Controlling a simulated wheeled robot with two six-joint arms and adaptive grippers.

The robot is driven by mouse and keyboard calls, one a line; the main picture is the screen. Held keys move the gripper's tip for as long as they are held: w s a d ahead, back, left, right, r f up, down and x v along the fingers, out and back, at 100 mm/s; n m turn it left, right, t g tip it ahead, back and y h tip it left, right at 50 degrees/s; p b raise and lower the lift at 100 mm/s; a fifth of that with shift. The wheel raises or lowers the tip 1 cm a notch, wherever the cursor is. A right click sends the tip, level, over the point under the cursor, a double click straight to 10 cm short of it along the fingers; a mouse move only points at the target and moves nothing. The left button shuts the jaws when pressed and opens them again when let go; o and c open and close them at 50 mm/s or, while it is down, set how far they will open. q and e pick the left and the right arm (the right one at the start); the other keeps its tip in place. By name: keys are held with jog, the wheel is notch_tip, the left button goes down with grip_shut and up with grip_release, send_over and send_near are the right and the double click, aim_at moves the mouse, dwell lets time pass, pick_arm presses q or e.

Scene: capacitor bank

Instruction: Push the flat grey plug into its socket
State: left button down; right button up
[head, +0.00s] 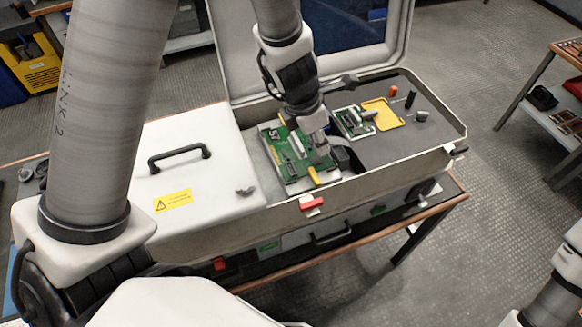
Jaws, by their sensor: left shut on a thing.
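My left gripper (321,146) reaches down from the top over the right part of a green circuit board (273,141) in the open case. It is shut on what looks like the flat grey plug, a small grey piece mostly hidden by the fingers. A dark cable end lies just right of the fingers. I cannot tell whether the plug touches its socket, which the gripper hides or which is too small to make out. My right gripper is out of view; only part of that arm shows at the lower right.
The case has a raised lid (226,50) behind the arm and a white cover (190,160) with a black handle at left. A smaller board (349,121), a yellow plate (383,112) and knobs sit on the grey panel (400,138) at right. The case rim surrounds the board.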

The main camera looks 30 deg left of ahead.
pick_arm(q)
jog(key=shift+s+a, duration=1.25)
jog(key=shift+s, duration=0.3)
jog(key=shift+s+a, duration=0.85)
jog(key=shift+s, duration=0.25)
jog(key=shift+f+b, duration=0.75)
jog(key=shift+b, duration=0.1)
jog(key=shift+f+b, duration=0.6)
jog(key=shift+f, duration=0.05)
jog(key=c, duration=0.8)
grip_release()
